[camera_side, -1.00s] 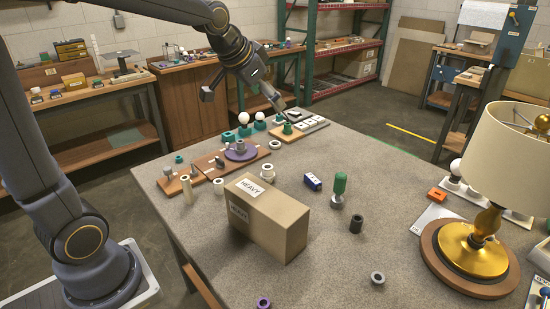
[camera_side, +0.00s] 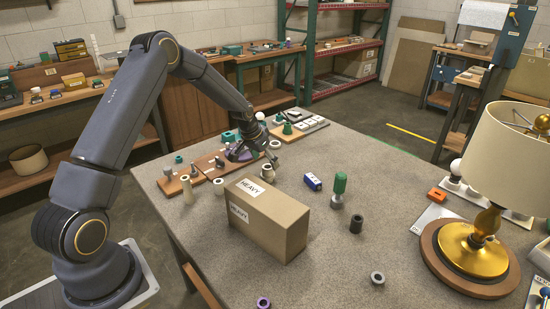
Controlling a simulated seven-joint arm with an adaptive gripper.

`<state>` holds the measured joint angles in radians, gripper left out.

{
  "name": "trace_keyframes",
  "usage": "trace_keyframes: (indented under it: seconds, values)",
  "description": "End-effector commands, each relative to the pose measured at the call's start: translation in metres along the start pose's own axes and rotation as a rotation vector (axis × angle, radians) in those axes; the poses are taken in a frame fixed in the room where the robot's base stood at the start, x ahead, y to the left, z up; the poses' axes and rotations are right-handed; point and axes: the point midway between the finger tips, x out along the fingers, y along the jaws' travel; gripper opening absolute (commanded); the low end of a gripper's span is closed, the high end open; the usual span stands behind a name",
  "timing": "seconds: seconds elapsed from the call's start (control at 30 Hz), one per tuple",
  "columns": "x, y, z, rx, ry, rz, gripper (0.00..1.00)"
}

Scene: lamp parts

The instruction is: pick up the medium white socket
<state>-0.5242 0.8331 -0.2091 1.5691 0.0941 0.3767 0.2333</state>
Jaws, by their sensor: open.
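Several white sockets stand on the grey table. A white socket (camera_side: 267,173) with a dark hole stands behind the cardboard box. A white ring-shaped one (camera_side: 275,144) lies farther back, and a smaller white one (camera_side: 219,186) stands to the left. I cannot tell for sure which is the medium one. My gripper (camera_side: 272,158) is open and low over the table, close behind the socket near the box and in front of the ring-shaped one. Its fingers are small and dark here, and I cannot tell whether they touch anything. My wrist covers most of the purple disc.
The cardboard box (camera_side: 268,219) marked HEAVY stands just in front. A cream cylinder (camera_side: 187,190) and wooden boards (camera_side: 205,164) are at left. A green-topped part (camera_side: 339,187), a blue part (camera_side: 313,182) and a lamp (camera_side: 478,245) are at right. The table's front centre is mostly clear.

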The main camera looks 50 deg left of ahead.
Motion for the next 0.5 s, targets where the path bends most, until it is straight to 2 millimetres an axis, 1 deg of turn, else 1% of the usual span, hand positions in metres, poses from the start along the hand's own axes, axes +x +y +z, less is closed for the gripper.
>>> trace_keyframes:
  seconds: [0.03,0.1,0.27,0.5]
  values:
    - [0.009,0.000,0.000,0.000,-0.001,0.000,0.83]
    - [0.016,-0.001,0.000,0.000,0.000,-0.001,0.83]
    - [0.026,-0.001,0.001,0.001,-0.001,-0.001,0.83]
    - [0.063,-0.002,0.005,0.001,-0.001,0.000,0.83]
